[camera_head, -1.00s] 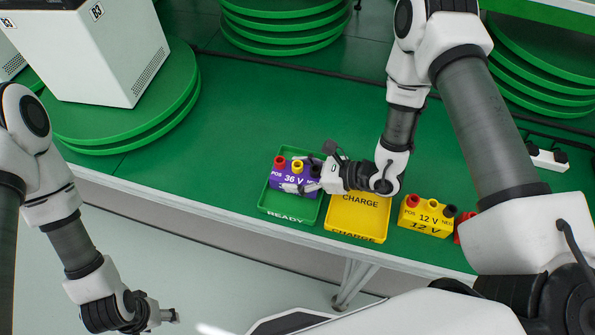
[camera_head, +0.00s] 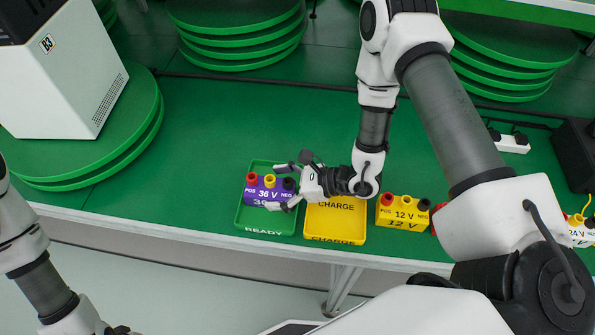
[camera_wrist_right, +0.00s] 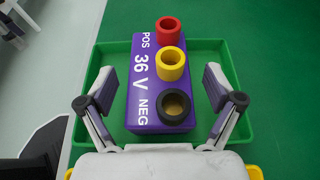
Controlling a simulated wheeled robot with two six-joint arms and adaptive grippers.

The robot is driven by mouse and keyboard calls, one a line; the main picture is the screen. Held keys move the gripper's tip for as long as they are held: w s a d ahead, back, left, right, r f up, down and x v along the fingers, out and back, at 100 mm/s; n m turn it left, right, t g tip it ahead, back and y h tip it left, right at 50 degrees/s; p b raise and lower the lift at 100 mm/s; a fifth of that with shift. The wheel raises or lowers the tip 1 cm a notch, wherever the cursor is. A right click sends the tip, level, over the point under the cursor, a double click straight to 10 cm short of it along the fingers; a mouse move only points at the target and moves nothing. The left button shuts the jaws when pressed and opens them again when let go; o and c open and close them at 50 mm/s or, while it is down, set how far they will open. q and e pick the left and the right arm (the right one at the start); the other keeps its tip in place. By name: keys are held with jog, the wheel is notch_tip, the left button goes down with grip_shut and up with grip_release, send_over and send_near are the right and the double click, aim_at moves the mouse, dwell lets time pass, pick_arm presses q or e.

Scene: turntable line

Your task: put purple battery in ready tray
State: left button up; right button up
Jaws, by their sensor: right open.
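The purple battery (camera_head: 266,189), marked 36 V with red, yellow and black terminals, sits inside the green READY tray (camera_head: 265,232). In the right wrist view the battery (camera_wrist_right: 146,78) rests within the walls of the green tray (camera_wrist_right: 241,105). My right gripper (camera_head: 280,187) is open, with its fingers on either side of the battery's NEG end. In the wrist view a gap shows between each finger and the battery. My left gripper (camera_head: 120,330) is mostly cut off at the bottom edge.
A yellow CHARGE tray (camera_head: 335,222) stands just right of the green tray, under my right wrist. A yellow 12 V battery (camera_head: 402,212) stands further right. A white box (camera_head: 65,90) sits on a green turntable (camera_head: 140,130) at left.

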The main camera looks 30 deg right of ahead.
jog(key=v, duration=1)
jog(key=shift+s+d+p, duration=0.2)
jog(key=shift+s+p, duration=0.05)
jog(key=shift+p, duration=0.15)
